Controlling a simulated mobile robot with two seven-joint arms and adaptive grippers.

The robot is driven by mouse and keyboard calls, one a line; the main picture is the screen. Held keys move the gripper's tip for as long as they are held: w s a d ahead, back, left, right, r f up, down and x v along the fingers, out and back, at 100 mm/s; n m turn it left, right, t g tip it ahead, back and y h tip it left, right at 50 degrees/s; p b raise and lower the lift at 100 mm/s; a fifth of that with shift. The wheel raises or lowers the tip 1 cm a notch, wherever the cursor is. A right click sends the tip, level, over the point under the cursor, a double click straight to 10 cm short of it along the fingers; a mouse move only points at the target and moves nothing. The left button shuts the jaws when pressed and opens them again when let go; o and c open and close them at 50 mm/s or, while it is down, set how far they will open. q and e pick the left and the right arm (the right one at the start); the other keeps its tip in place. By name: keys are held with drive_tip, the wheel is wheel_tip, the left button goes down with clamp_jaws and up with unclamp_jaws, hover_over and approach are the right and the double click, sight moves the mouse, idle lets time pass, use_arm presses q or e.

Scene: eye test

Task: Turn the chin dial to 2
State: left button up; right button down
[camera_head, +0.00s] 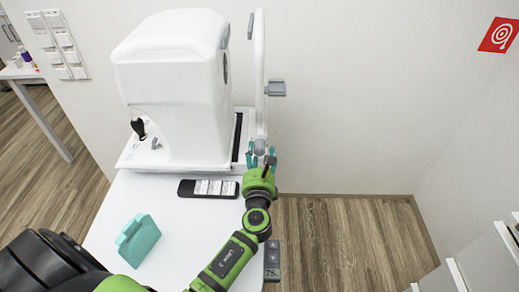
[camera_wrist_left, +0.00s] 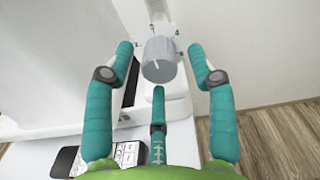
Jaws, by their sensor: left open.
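The chin dial (camera_wrist_left: 160,60) is a grey cylinder with a white pointer line on its face, in the upper middle of the left wrist view. In the head view the dial (camera_head: 259,147) is small, low on the white chin-rest post at the right side of the white eye-test machine (camera_head: 175,85). My left gripper (camera_wrist_left: 160,70) is open, its teal fingers spread around the dial with gaps at the sides. In the head view the left gripper (camera_head: 261,160) is just in front of the dial. I cannot read any numbers on the dial.
A black handset (camera_head: 208,188) with white keys lies on the white table (camera_head: 185,215), left of my arm. A teal object (camera_head: 138,240) stands nearer. A control panel (camera_head: 272,258) is at the table's right edge. Wooden floor is clear to the right.

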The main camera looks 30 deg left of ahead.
use_arm(q)
drive_tip(key=shift+x, duration=0.8)
clamp_jaws()
use_arm(e)
drive_tip(key=shift+w+r, duration=0.15)
drive_tip(key=shift+w, duration=0.6)
use_arm(q)
drive_tip(key=shift+f, duration=0.1)
use_arm(e)
drive_tip(key=shift+f, duration=0.2)
use_arm(q)
drive_tip(key=shift+n+b, duration=0.7)
drive_tip(key=shift+n, duration=0.4)
drive_tip(key=n+b, duration=0.2)
drive_tip(key=n, duration=0.1)
drive_tip(key=shift+f, duration=0.1)
drive_tip(key=n+b, duration=0.2)
drive_tip(key=n, duration=0.3)
drive_tip(key=shift+b, duration=0.3)
use_arm(e)
drive_tip(key=f, duration=0.5)
drive_tip(key=shift+s+f, duration=0.2)
drive_tip(key=shift+f, duration=0.15)
use_arm(q)
drive_tip(key=shift+n, duration=0.4)
